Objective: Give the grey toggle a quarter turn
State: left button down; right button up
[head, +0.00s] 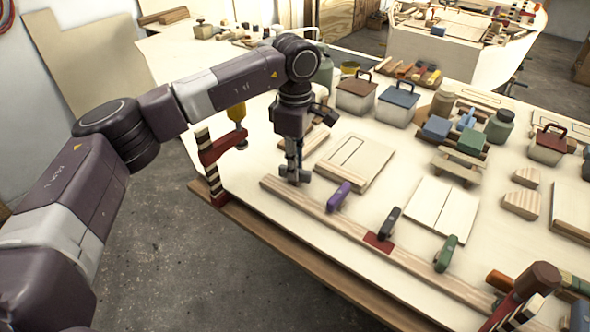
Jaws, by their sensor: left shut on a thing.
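A long wooden rail (362,238) along the table's near edge carries a row of toggles. The grey toggle (304,177) is at the rail's far left end, partly hidden by my left gripper. My left gripper (293,168) comes down over it from above and is shut on it. My right gripper is not in view.
A striped clamp (210,165) stands at the table's left edge, close to my left arm. Another clamp (522,292) is at the lower right. Behind the rail lie a framed wooden board (352,162) and a pale panel (438,206). Lidded boxes (398,100) stand farther back.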

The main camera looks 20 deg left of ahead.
pick_arm(q)
jog(key=shift+r+m+b, duration=0.1)
jog(key=shift+m+b, duration=0.2)
jog(key=shift+m, duration=1.2)
jog(key=shift+w, duration=0.1)
jog(key=c, duration=1.9)
grip_release()
jog(key=shift+c, duration=0.2)
notch_tip(320, 180, up, 12)
